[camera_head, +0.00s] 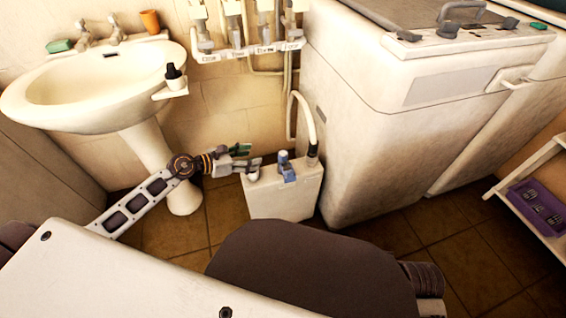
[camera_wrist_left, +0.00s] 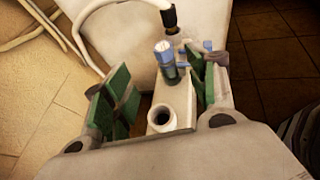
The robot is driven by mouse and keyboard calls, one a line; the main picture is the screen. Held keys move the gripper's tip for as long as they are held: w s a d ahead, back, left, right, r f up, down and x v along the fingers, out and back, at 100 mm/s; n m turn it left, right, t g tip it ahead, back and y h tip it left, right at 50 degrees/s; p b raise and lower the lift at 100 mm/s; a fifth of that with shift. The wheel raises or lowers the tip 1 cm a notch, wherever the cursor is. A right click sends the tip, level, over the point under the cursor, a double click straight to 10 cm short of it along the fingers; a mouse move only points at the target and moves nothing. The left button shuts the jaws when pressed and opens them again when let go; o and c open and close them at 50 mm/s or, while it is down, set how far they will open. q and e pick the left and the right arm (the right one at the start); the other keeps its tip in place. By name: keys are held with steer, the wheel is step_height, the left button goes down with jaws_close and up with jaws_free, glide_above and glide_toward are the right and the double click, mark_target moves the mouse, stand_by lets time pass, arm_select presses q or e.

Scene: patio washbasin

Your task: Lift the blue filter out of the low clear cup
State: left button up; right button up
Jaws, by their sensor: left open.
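The blue filter (camera_head: 284,158) stands upright on top of a white box (camera_head: 292,200) on the floor. In the left wrist view the filter (camera_wrist_left: 164,58) has a pale top. A low, clear bluish cup (camera_wrist_left: 173,77) seems to be around its lower part, but its rim is hard to make out. My left gripper (camera_head: 248,157) is open and empty, at the left of the filter in the head view. In the left wrist view its green-padded fingers (camera_wrist_left: 160,85) are spread, with the filter further out between their lines. My right gripper is not in view.
A round white open neck (camera_wrist_left: 161,118) on the box lies nearer my wrist than the filter. A pale hose with a black end (camera_head: 312,150) meets the box's far right. A washbasin (camera_head: 90,90) is left, and a large white machine (camera_head: 370,120) stands close on the right.

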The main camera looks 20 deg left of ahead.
arm_select(q)
steer(key=shift+w+d, duration=0.1)
steer(key=shift+w, duration=0.05)
steer(key=b, duration=0.2)
glide_toward(281, 154)
steer(key=shift+r+x, duration=0.25)
steer(key=shift+x, duration=1.95)
steer(key=shift+w, duration=0.15)
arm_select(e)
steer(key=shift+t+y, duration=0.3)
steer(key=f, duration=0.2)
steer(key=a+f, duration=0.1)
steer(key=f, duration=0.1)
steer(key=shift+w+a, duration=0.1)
arm_select(q)
steer(key=shift+w+d, duration=0.1)
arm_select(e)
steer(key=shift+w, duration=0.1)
